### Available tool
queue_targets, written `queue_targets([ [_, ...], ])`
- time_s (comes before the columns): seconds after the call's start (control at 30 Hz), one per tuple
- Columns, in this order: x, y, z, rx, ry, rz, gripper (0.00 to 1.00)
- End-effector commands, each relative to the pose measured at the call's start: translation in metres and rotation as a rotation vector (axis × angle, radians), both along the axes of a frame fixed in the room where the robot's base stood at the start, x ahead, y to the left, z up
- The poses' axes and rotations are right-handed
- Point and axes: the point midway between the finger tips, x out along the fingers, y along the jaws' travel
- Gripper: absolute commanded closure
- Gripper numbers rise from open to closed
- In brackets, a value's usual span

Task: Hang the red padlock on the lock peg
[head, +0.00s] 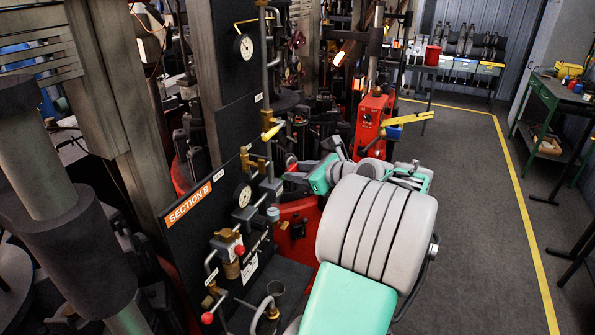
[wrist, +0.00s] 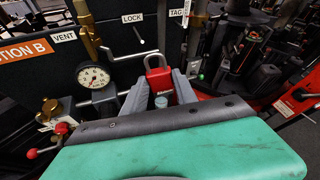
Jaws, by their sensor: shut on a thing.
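The red padlock (wrist: 159,80) is upright between the grey fingers of my gripper (wrist: 160,92) in the wrist view, its shackle pointing up. My gripper is shut on the padlock's body. A white LOCK label (wrist: 133,17) is on the dark panel above and left of the padlock. A small thin peg (wrist: 138,34) shows just under that label, apart from the shackle.
The dark panel carries a gauge (wrist: 95,77), a VENT label (wrist: 63,37) and a TAG label (wrist: 177,12). A bent silver rod (wrist: 134,56) runs left of the shackle. A bluish cap (head: 272,214) stands by the pipework, near red knobs (head: 207,318). Open floor (head: 470,190) lies right.

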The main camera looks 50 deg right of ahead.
Motion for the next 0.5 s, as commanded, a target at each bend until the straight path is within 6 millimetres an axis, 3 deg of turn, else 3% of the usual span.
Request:
queue_targets([
  [0.5,0.036,0.014,-0.005,-0.002,-0.001,0.006,1.0],
])
